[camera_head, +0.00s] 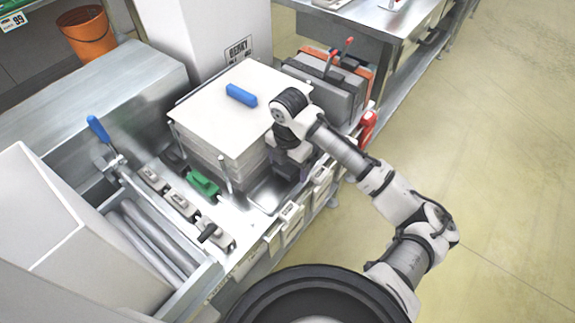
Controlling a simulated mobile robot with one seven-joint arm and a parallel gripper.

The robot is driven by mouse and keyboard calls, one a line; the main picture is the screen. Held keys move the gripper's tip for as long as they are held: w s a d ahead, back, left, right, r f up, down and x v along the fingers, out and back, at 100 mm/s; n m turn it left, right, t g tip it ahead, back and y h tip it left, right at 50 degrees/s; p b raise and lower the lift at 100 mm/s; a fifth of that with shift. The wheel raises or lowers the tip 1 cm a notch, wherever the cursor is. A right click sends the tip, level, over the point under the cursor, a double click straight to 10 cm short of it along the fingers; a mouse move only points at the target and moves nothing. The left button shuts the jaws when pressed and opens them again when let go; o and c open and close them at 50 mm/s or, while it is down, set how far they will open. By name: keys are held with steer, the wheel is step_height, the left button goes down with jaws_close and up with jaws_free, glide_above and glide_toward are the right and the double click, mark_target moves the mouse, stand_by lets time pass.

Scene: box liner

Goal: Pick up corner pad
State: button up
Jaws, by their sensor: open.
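My arm reaches in from the lower right. My gripper (287,172) points down beside the right side of a tall stack of white sheets (225,105), over a shallow metal tray (266,196). The jaws are open, but the fingertips are small and partly hidden by the wrist. No corner pad can be told for sure. A dark shape shows under the wrist, and I cannot tell whether it is a pad or part of the gripper.
A blue block (241,95) lies on the stack. Thin upright posts stand around it. Grey slabs (330,85) stand behind my wrist. The floor at right is clear.

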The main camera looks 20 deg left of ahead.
steer(key=c, duration=1.1)
steer(key=shift+o, duration=0.2)
